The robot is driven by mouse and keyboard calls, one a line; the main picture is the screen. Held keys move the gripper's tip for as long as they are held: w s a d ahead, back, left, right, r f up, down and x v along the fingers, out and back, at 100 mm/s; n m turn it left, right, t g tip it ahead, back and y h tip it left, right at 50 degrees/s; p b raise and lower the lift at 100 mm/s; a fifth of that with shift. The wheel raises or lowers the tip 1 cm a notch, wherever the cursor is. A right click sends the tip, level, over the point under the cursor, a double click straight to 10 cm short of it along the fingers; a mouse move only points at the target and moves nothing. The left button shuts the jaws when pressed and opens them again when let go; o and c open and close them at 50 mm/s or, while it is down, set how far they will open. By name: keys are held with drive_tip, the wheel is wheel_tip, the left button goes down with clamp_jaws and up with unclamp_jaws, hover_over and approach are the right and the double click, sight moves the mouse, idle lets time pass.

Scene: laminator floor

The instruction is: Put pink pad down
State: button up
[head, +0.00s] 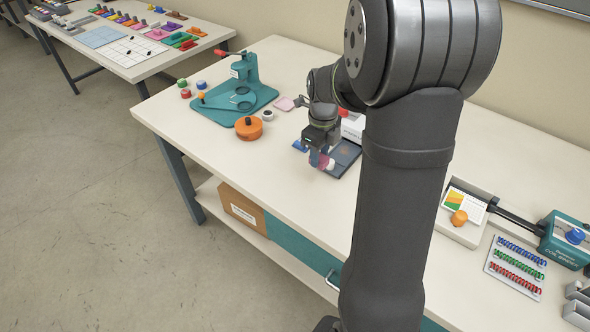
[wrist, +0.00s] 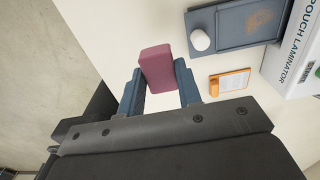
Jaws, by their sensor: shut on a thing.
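The pink pad (wrist: 157,67) is a dusky pink block between the two blue fingers of my gripper (wrist: 160,88) in the wrist view. My gripper is shut on it, and the pad sticks out past the fingertips. In the head view my gripper (head: 320,158) hangs over the bench near its front edge, beside a dark shallow tray (head: 347,156). The pad is small and partly covered by the fingers there. The tray (wrist: 232,32) lies to the right of the pad in the wrist view, with a white rounded knob (wrist: 200,40) at its near-left corner. I cannot tell the pad's height above the bench.
A white pouch laminator box (wrist: 298,58) stands beyond the tray. An orange-edged card (wrist: 230,81) lies near my right finger. A teal press (head: 243,82) and a round orange piece (head: 248,127) stand to the left on the bench. Bare bench (head: 300,205) lies in front of my gripper.

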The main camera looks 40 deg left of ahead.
hover_over(295, 177)
wheel_tip(295, 177, down, 4)
drive_tip(key=shift+d+f, duration=0.1)
drive_tip(key=shift+f, duration=2)
drive_tip(key=shift+f, duration=0.15)
drive_tip(key=o, duration=1)
wheel_tip(295, 177, up, 12)
drive_tip(key=shift+r, duration=0.2)
